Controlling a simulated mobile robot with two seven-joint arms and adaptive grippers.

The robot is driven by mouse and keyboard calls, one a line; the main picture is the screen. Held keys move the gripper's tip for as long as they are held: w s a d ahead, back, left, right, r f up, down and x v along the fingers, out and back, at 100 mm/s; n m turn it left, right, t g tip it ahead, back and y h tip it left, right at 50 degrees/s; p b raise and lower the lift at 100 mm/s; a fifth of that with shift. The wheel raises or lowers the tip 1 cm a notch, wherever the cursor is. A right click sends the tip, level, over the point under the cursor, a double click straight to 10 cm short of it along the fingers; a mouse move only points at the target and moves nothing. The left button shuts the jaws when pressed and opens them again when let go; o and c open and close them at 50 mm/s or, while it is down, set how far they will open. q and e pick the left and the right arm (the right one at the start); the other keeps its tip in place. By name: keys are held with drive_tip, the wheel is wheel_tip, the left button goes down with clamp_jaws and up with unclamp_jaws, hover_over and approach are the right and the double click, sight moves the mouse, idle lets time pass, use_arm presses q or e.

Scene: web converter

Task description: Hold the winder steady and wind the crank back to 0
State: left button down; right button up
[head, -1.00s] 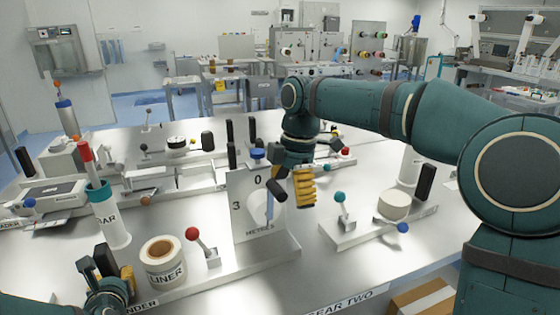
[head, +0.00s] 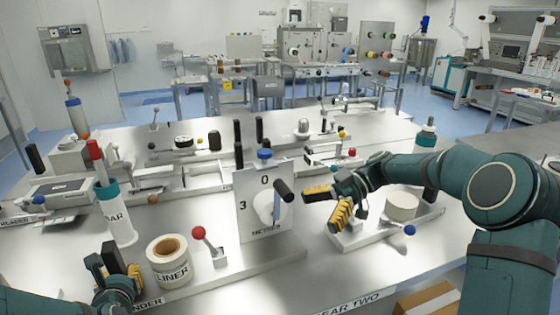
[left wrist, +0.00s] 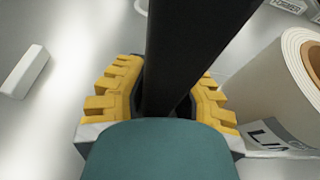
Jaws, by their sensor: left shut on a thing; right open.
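The winder has a long pale base with an upright white dial plate (head: 247,217) marked 0 and 3. The crank (head: 277,207) is on the plate's front right, its black handle (head: 284,190) sticking out at upper right, below and right of the 0. My left gripper (head: 124,272) is shut on a black upright grip (head: 113,258) at the winder's left end; the grip also shows between the yellow fingers in the left wrist view (left wrist: 190,50). My right gripper (head: 319,210) is open and empty, right of the crank handle and apart from it.
A LINER roll (head: 168,262) and a red-knobbed lever (head: 208,243) stand between the left gripper and the plate. A second station with a white round drum (head: 402,206) and blue knob (head: 409,230) lies under the right arm. Other fixtures fill the table behind.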

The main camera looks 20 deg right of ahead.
drive_tip(key=w+d+r+m+t+h, duration=0.2)
drive_tip(key=d+m, duration=0.3)
drive_tip(key=d, duration=0.5)
drive_tip(key=w+d+r+m+t+h, duration=0.2)
drive_tip(key=w+d+m+t, duration=0.1)
drive_tip(key=d, duration=0.8)
drive_tip(key=shift+w+d+m+t+h, duration=0.25)
drive_tip(key=shift+w+m+t+h, duration=0.15)
drive_tip(key=shift+m+t, duration=0.7)
